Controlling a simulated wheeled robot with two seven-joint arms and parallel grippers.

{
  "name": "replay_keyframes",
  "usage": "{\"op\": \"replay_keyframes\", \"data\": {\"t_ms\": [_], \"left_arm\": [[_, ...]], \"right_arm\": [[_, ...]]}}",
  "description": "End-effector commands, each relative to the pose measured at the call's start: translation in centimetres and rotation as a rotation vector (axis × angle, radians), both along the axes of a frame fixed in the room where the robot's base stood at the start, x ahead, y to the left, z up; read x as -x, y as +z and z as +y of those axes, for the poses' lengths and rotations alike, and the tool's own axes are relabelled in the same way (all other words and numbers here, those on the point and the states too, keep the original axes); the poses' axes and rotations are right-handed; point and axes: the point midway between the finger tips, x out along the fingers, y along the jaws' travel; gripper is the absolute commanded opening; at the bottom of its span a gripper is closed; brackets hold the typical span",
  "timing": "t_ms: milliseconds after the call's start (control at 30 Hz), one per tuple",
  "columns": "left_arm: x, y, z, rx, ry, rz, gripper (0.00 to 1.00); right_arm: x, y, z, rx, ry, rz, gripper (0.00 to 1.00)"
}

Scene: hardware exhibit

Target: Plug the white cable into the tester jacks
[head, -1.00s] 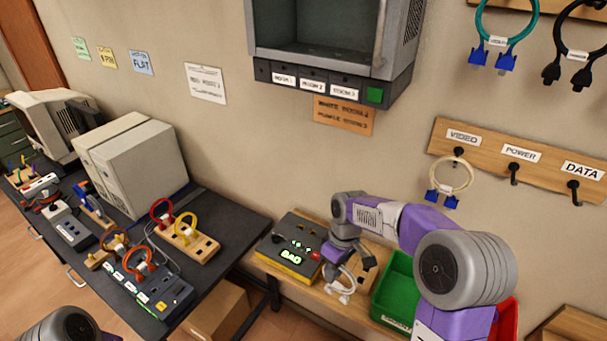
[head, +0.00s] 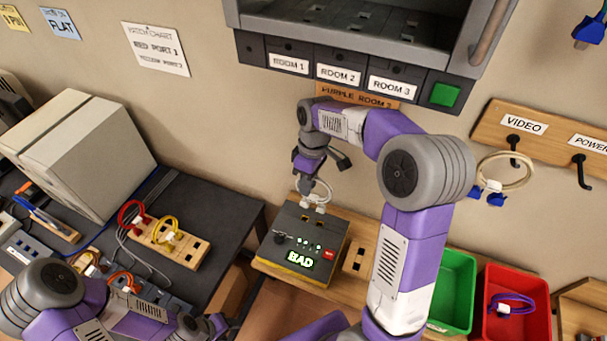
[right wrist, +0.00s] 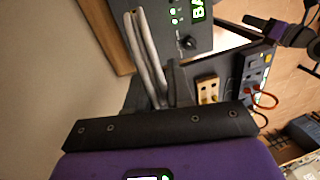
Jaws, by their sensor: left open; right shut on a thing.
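The tester (head: 300,250) is a dark box with a yellow front, and its green display reads "BAD". It also shows at the top of the right wrist view (right wrist: 200,38). My right gripper (head: 310,178) is shut on the white cable (head: 326,190) above the tester's back edge. The cable's white plugs hang down at that edge; I cannot tell whether they sit in the jacks. In the right wrist view the cable (right wrist: 150,55) runs as two pale strands away from the gripper. My left gripper (head: 208,325) is open and empty at the lower left, apart from the tester.
A wooden block with slots (head: 358,258) stands right of the tester. Beyond it are a green bin (head: 455,285) and a red bin (head: 518,318) holding a purple cable. A dark table (head: 215,205) on the left carries a wooden holder with red and yellow cables.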

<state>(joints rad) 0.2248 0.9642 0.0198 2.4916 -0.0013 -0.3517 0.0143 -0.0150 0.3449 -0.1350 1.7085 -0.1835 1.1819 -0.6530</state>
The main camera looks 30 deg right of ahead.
Motion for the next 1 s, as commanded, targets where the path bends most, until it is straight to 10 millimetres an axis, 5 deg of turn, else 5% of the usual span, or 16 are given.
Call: {"op": "replay_keyframes", "data": {"t_ms": [600,1000], "left_arm": [[-0.1,-4.6,0.0,0.000,0.000,-0.001,0.51],[-0.1,-4.8,0.0,0.000,0.000,-0.001,0.51]], "right_arm": [[0.0,-5.4,0.0,0.000,0.000,0.000,0.00],[0.0,-5.6,0.0,0.000,0.000,0.000,0.00]]}}
